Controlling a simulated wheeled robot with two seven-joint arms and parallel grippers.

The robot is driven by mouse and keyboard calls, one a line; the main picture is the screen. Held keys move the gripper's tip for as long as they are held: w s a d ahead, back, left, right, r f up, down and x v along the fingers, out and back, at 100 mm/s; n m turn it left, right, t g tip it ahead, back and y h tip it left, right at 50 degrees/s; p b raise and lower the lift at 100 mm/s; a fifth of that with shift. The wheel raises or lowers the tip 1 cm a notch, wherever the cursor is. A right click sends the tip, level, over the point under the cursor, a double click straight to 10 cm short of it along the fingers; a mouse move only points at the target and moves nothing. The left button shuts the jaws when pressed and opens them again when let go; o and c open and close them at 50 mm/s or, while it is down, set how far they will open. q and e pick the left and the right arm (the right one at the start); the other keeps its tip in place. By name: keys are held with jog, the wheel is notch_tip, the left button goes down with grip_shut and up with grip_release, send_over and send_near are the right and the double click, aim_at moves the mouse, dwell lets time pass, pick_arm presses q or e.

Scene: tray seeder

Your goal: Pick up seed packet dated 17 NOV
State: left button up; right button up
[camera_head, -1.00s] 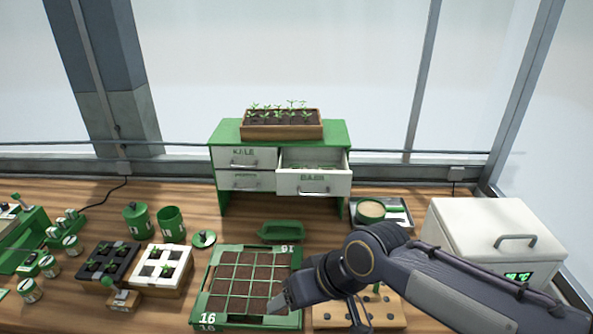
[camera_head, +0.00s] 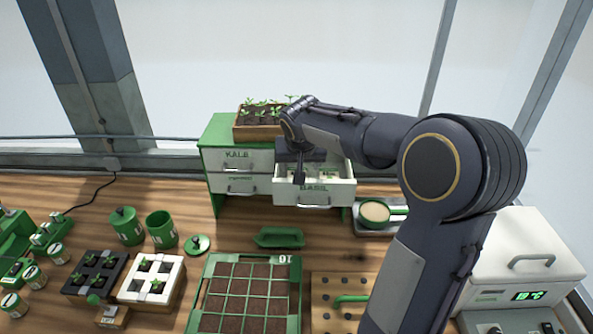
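The upper right drawer (camera_head: 314,198) of the white and green cabinet is pulled open, and its front reads BASIL. Pale packet-like items (camera_head: 328,173) show inside it, partly hidden by my arm. They are too small to read, so I cannot tell which is dated 17 NOV. My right gripper (camera_head: 299,178) hangs fingers down over the left part of the open drawer. It is seen edge-on, and I cannot tell whether its fingers are open or hold anything. My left gripper is not in view.
A wooden planter of seedlings (camera_head: 258,132) stands on the cabinet, close behind my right wrist. A seed tray (camera_head: 207,293), a green scoop (camera_head: 279,238), green tins (camera_head: 162,230) and a pegged wooden board (camera_head: 325,290) lie in front. A white box (camera_head: 525,245) stands right.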

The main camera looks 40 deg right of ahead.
jog(key=w+f, duration=0.1)
jog(key=w+d+f, duration=0.1)
jog(key=shift+w+d+f+m, duration=0.2)
jog(key=shift+w+f+m, duration=0.1)
jog(key=shift+m, duration=0.1)
jog(key=shift+w+d+f+b, duration=0.1)
jog(key=shift+w+f+b, duration=0.1)
jog(key=shift+f+b, duration=0.3)
jog(key=b+x, duration=0.1)
jog(key=x, duration=0.3)
jog(key=shift+w+f, duration=0.2)
jog(key=shift+f, duration=0.1)
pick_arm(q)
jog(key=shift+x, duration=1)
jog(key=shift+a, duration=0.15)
pick_arm(e)
jog(key=shift+r, duration=0.1)
jog(key=shift+c, duration=0.4)
jog(key=c, duration=0.7)
jog(key=shift+o, duration=0.2)
